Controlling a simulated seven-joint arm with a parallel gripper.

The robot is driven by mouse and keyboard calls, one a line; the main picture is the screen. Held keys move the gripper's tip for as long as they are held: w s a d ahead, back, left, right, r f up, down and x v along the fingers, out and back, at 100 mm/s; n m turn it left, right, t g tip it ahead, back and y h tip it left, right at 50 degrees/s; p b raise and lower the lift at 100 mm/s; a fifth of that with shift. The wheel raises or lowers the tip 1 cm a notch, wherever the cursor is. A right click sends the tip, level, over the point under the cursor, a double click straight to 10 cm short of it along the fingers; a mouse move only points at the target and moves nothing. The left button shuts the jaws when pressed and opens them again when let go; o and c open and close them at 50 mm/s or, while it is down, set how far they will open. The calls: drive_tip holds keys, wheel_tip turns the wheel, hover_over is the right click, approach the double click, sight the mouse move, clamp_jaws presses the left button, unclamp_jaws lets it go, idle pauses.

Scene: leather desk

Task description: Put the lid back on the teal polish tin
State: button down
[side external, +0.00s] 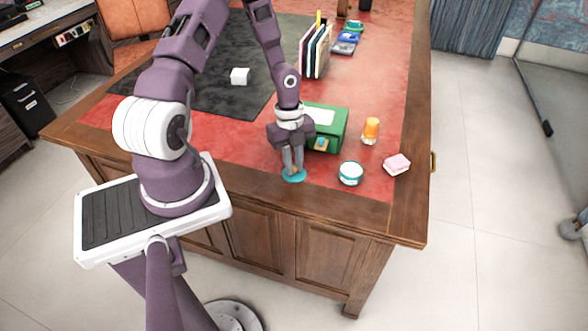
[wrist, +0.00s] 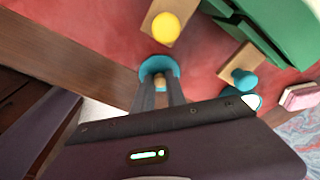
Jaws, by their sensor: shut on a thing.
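The teal lid (side external: 294,176) is a flat disc near the front edge of the red desk top. My gripper (side external: 293,168) points down and is shut on the lid's small wooden knob. The lid also shows in the wrist view (wrist: 146,68), at the fingertips. I cannot tell whether it touches the desk or hangs just above it. The polish tin (side external: 350,179), white with a teal band and a pale top, stands uncovered to the right of the lid. In the wrist view the tin (wrist: 257,101) is mostly hidden behind my gripper body.
A green box (side external: 337,133) stands just behind my gripper, with wooden pieces bearing a yellow and a teal knob (wrist: 244,80) near it. A pink block (side external: 397,164) and an orange-capped bottle (side external: 370,131) are near the tin. The desk's front edge is close.

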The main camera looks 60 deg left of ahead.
wheel_tip(320, 180, up, 10)
drive_tip(key=f, duration=0.1)
drive_tip(key=w+d+r, duration=0.1)
drive_tip(key=w+d, duration=0.7)
drive_tip(key=w, duration=0.5)
drive_tip(key=shift+s+a+f, duration=0.1)
drive_tip(key=shift+f, duration=2.9)
drive_tip(key=shift+f, duration=0.15)
drive_tip(key=c, duration=0.8)
unclamp_jaws()
wheel_tip(320, 180, up, 7)
